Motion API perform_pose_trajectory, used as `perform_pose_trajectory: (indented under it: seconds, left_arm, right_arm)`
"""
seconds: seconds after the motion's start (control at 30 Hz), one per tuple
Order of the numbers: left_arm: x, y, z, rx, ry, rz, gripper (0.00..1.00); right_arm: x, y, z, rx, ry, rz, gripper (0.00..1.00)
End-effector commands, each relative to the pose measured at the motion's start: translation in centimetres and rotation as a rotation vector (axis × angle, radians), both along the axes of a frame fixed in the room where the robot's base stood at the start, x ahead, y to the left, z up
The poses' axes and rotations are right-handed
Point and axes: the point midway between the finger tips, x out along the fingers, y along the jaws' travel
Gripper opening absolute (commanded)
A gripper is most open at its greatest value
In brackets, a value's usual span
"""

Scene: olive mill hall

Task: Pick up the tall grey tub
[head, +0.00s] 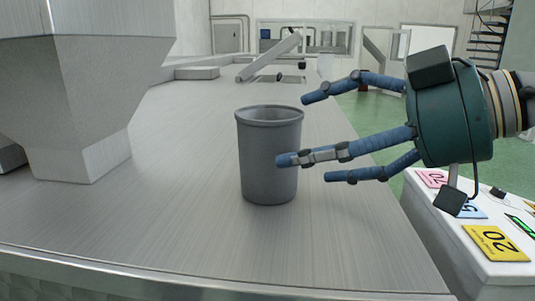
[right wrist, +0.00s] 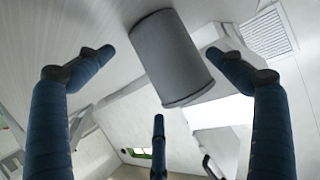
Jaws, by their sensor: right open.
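The tall grey tub (head: 262,160) stands upright on the brushed metal counter (head: 190,225) in the head view. Its top rim faces up. My right gripper (head: 308,140) comes in from the right with its blue fingers spread open. One lower fingertip overlaps the tub's front right side in the picture; I cannot tell whether it touches. In the right wrist view the tub (right wrist: 170,60) shows beyond and between the open fingers, with nothing held. My left gripper is not in view.
A large grey metal hopper (head: 95,90) stands on the counter at the left. A slanted metal chute (head: 270,57) lies behind the tub. The counter in front of the tub is clear.

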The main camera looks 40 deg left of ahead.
Motion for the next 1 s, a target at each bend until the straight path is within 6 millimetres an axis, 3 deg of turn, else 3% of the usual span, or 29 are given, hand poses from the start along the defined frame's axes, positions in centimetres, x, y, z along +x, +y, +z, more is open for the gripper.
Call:
perform_pose_trajectory:
  seconds: [0.17,0.3,0.6,0.87,1.0]
  left_arm:
    - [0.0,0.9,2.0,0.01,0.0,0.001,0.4]
    - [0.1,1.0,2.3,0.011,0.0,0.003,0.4]
    - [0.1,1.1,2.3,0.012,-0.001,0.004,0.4]
    - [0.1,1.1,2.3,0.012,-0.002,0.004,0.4]
    - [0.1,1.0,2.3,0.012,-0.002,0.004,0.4]
  right_arm:
    - [-0.5,2.7,-0.1,-0.001,0.003,0.004,0.93]
    - [-0.6,4.2,-1.0,0.0,0.001,0.003,0.93]
    - [-0.6,4.6,-1.3,0.002,0.001,0.001,0.93]
    - [-0.6,4.6,-1.3,0.002,0.0,0.001,0.42]
    - [-0.6,4.6,-1.1,0.006,0.0,0.0,0.41]
